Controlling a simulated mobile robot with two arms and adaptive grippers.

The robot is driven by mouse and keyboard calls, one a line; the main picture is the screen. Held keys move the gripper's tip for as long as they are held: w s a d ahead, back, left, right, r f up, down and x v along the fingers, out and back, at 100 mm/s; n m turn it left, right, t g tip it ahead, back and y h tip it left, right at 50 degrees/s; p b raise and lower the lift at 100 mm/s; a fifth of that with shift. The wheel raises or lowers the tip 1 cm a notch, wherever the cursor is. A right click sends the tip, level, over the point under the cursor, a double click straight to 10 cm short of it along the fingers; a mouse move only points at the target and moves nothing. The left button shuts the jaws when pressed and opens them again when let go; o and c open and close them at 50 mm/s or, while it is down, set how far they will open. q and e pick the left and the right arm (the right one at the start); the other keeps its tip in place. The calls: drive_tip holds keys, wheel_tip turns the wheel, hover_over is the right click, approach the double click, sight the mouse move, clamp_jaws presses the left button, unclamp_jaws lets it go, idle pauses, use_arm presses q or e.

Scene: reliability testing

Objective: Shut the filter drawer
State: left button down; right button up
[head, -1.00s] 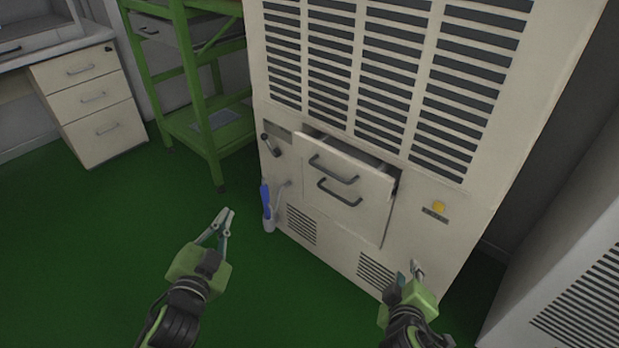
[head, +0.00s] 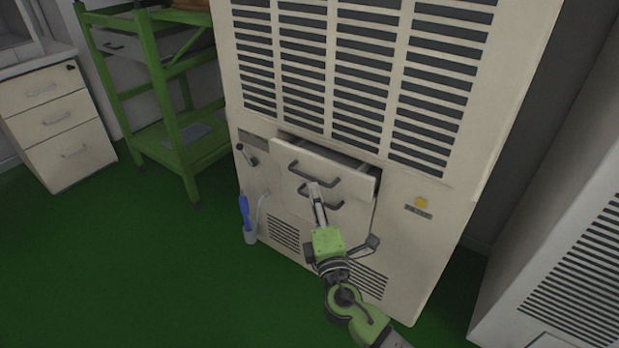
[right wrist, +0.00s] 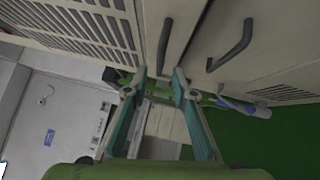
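The filter drawer (head: 350,180) is a beige box pulled partly out of the large machine, with its open top showing. Its front has a dark curved handle (head: 312,176), which also shows in the right wrist view (right wrist: 164,46). A second dark handle (head: 325,201) sits on the panel just below it. My right gripper (head: 315,187) is raised before the drawer, its tips near the two handles. In the right wrist view its fingers (right wrist: 160,74) are apart with nothing between them. Whether the tips touch the drawer I cannot tell. My left gripper is out of view.
The beige machine (head: 225,100) has slatted vents, a yellow button (head: 421,202) and a lever (head: 246,153). A blue-handled tool in a holder (head: 246,215) is at its lower left. A green shelf rack (head: 167,150) stands left. The green floor (head: 130,260) is clear in front.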

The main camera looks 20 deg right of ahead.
sight(310, 178)
drive_tip(key=w, duration=0.4)
drive_tip(key=w+r, duration=0.1)
drive_tip(key=w, duration=0.2)
drive_tip(key=shift+d, duration=0.4)
drive_tip(key=shift+s, duration=0.1)
clamp_jaws()
